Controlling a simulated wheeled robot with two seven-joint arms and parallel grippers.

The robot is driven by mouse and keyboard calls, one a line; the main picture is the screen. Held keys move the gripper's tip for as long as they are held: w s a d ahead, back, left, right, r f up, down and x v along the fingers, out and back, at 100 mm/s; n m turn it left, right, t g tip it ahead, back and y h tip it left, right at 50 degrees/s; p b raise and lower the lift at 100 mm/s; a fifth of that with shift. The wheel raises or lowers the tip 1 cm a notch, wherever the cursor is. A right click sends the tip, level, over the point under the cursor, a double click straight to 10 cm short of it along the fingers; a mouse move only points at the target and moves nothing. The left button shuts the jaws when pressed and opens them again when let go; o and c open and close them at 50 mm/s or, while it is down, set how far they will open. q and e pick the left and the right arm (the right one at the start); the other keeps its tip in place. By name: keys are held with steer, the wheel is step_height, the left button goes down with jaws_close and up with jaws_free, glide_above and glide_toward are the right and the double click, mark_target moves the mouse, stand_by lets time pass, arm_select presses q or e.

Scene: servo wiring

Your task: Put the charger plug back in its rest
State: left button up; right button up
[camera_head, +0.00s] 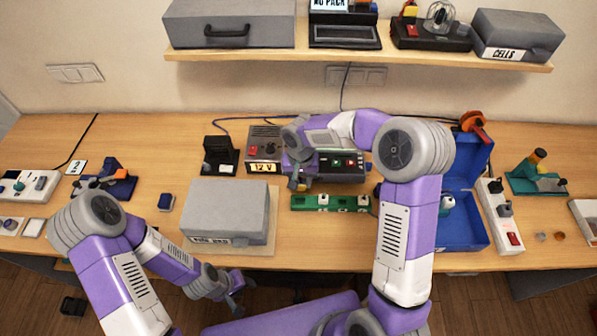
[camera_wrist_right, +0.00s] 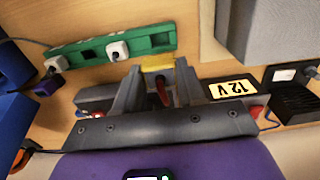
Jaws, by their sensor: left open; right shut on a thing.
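My right gripper (camera_head: 297,183) points down at the workbench, just right of the 12 V unit (camera_head: 263,165). In the right wrist view its fingers (camera_wrist_right: 158,88) are shut around a small piece with a yellow end (camera_wrist_right: 157,63) and a red part (camera_wrist_right: 163,93). I cannot tell whether it is the charger plug, as the fingers hide much of it. A green strip (camera_head: 330,202) with square openings lies near the gripper; white plugs show on it in the right wrist view (camera_wrist_right: 117,48). My left gripper (camera_head: 236,290) is open and empty at the front edge. I cannot identify the plug's rest for certain.
A grey case (camera_head: 226,207) stands on a tan board in front of the 12 V unit. A black stand (camera_head: 219,157) is behind it. An open blue box (camera_head: 462,232) and a white power strip (camera_head: 500,212) stand at right. A loaded shelf (camera_head: 358,58) hangs above.

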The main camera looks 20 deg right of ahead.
steer(key=shift+s, duration=0.15)
steer(key=shift+f, duration=0.1)
steer(key=shift+f+b, duration=2.6)
steer(key=shift+f, duration=0.25)
steer(key=shift+b, duration=0.35)
steer(key=shift+f+b, duration=1.05)
steer(key=shift+f, duration=0.3)
steer(key=o, duration=1.2)
steer(key=shift+r+p, duration=0.45)
steer(key=shift+r, duration=3.35)
